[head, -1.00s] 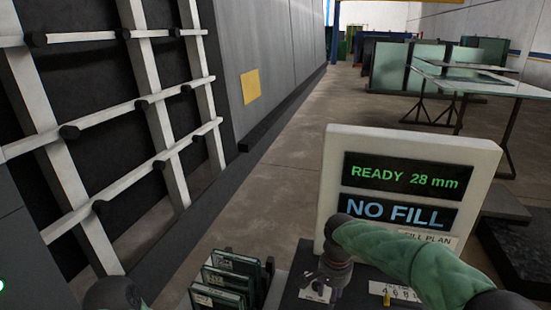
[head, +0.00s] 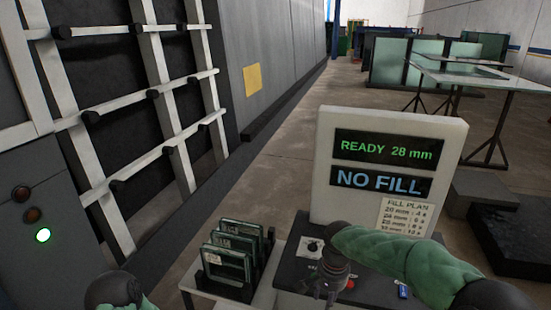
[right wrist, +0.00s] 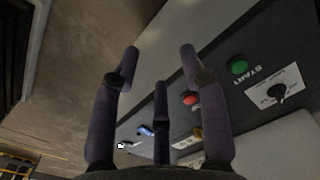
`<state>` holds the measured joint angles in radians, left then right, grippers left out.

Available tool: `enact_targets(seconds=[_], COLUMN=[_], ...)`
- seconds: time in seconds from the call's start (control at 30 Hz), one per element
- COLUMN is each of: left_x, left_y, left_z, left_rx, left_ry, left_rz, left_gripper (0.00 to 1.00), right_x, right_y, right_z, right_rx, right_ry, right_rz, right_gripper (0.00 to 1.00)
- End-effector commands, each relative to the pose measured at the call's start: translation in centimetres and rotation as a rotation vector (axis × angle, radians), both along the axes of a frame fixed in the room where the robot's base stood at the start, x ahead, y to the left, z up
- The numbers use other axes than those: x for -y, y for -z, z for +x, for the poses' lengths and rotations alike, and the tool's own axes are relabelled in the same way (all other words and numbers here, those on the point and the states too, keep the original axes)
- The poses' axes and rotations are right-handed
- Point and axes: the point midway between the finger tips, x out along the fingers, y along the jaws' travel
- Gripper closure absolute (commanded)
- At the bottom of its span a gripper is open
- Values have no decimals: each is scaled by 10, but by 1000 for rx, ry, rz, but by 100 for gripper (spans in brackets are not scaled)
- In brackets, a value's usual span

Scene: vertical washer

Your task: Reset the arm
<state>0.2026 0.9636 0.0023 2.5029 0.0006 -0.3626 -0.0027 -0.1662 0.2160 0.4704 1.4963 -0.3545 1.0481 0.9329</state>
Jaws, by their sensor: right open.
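My right arm (head: 400,262) reaches in from the right in the head view. Its gripper (head: 328,290) points down over the dark control panel (head: 292,270), in front of the display. In the right wrist view the fingers of the right gripper (right wrist: 160,65) are spread with nothing between them. Beyond them show a red button (right wrist: 190,98), a green START button (right wrist: 239,66) and a black knob (right wrist: 278,90). I cannot tell the gap to the panel. A dark rounded part of my left arm (head: 113,288) shows at the lower left; its gripper is out of view.
The display (head: 388,150) reads "READY 28 mm" and "NO FILL". A rack of small glass panes (head: 232,255) stands left of the panel. Glass tables (head: 470,75) stand behind; the floor aisle is clear.

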Motion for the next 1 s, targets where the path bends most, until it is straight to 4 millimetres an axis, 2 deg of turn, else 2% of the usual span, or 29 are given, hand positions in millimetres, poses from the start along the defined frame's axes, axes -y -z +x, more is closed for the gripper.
enact_targets(seconds=[0.27,0.37,0.47,0.6,0.7,0.8,0.9,1.0], left_x=[0,0,0,0,0,0,0,0], left_y=[6,8,12,18,23,27,31,34], left_z=[-1,0,0,0,0,0,0,0], left_rx=[-1,-1,-1,-1,-1,-1,-1,-1], left_ry=[0,0,0,0,0,0,0,0], left_rz=[0,0,0,0,0,0,0,0], left_gripper=[60,60,60,60,60,60,60,60], right_x=[-13,-19,-27,-38,-44,-47,-48,-47], right_y=[69,102,143,214,258,294,319,333], right_z=[-12,-21,-36,-74,-107,-144,-178,-204], right_rx=[-13,-16,-15,-3,20,46,69,89], right_ry=[-89,-129,-173,-237,-273,-299,-321,-338], right_rz=[72,110,158,238,284,310,318,312], right_gripper=[56,56,56,56,56,56,56,56])
